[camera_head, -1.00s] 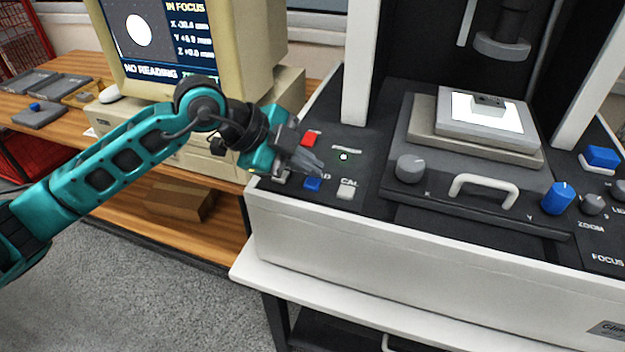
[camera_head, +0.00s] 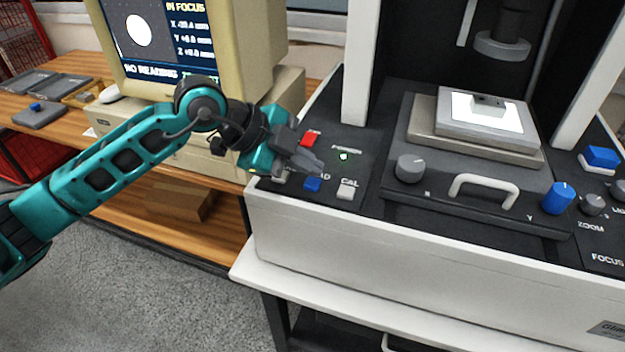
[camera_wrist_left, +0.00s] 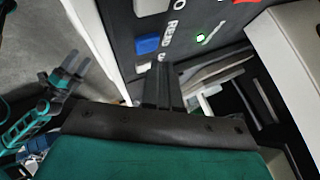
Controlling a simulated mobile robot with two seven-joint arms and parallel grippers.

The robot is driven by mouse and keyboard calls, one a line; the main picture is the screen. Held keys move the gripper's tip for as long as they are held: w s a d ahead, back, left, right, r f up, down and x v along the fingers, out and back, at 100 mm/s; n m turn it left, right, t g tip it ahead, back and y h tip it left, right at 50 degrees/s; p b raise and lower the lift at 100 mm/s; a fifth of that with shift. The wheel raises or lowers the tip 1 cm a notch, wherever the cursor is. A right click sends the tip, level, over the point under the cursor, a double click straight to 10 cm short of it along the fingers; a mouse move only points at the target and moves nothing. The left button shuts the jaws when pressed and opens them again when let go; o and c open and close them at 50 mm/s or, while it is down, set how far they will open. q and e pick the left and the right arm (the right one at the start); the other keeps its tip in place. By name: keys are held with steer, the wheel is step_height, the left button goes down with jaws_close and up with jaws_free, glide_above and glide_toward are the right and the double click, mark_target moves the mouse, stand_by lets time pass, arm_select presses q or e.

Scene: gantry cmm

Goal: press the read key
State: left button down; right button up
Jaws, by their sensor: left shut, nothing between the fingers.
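The read key is the blue key (camera_head: 313,184) on the dark panel at the machine's left front. It also shows in the wrist view (camera_wrist_left: 147,44), beside the lettering READ. My left gripper (camera_head: 318,166) is shut and empty. Its fingertips are just above and behind the blue key in the head view and partly cover its label. In the wrist view the shut fingers (camera_wrist_left: 163,80) point toward the panel, with the blue key just past their tips; I see no contact. My right gripper (camera_wrist_left: 73,66) shows only in the wrist view, its two fingers apart.
A red key (camera_head: 310,139), a pale CAL key (camera_head: 346,193) and a green POWER light (camera_head: 343,156) are close by. A grey knob (camera_head: 410,169) and the stage handle (camera_head: 484,188) are to the right. The monitor (camera_head: 190,45) reads NO READING and IN FOCUS.

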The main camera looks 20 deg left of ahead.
mark_target(307, 184)
arm_select(q)
steer(key=shift+f, duration=0.1)
steer(key=shift+f, duration=0.3)
steer(key=shift+f, duration=0.45)
stand_by(0.5)
stand_by(0.3)
steer(key=shift+r+p, duration=0.65)
steer(key=shift+r, duration=0.15)
steer(key=shift+r+p, duration=0.5)
steer(key=shift+r, duration=0.05)
step_height(307, 184, up, 4)
steer(key=p, duration=0.3)
